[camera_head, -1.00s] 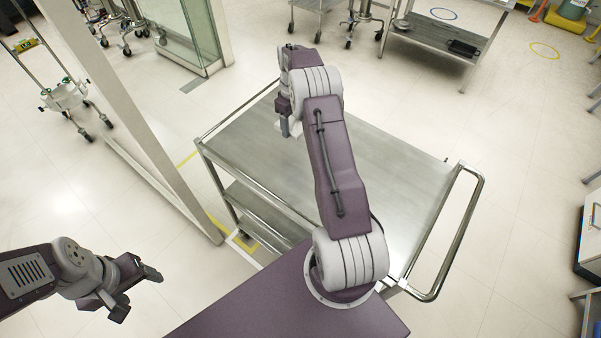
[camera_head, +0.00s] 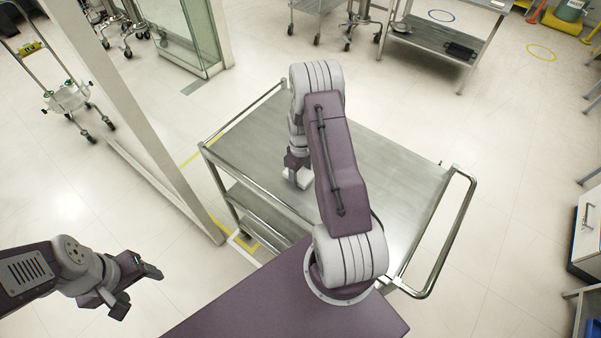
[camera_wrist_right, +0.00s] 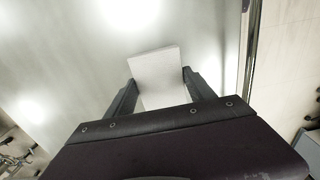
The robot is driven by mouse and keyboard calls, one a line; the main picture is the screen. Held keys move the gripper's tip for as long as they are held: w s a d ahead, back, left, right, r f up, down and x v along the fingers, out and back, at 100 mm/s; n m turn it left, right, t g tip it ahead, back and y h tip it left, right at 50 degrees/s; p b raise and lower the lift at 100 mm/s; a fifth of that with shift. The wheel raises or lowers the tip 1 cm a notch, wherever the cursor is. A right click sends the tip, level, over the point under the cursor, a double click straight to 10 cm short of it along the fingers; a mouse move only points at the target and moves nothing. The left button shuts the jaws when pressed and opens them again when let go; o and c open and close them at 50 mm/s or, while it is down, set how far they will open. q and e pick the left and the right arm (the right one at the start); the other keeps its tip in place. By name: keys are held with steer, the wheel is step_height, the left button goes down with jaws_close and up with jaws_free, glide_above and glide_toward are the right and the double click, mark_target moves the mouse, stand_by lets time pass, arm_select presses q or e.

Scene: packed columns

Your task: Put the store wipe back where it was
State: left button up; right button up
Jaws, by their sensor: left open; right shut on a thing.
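The store wipe, a white flat block (camera_wrist_right: 157,76), is between the two dark fingers of my right gripper (camera_wrist_right: 160,94) in the right wrist view. In the head view the white wipe (camera_head: 299,179) shows below my right gripper (camera_head: 297,164), low over the left part of the steel cart top (camera_head: 385,165). I cannot tell whether it touches the cart top. My left gripper (camera_head: 138,291) is open and empty over the floor at the lower left, away from the cart.
The cart top looks bare around my right arm, which hides its middle. The cart has a rail (camera_head: 240,110) on the left and a push handle (camera_head: 455,235) on the right. A pale partition post (camera_head: 130,115) stands left of the cart.

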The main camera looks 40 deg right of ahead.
steer(key=shift+f, duration=0.55)
steer(key=shift+w+d+f, duration=0.15)
steer(key=shift+f, duration=0.15)
steer(key=o, duration=1.3)
steer(key=shift+f, duration=0.1)
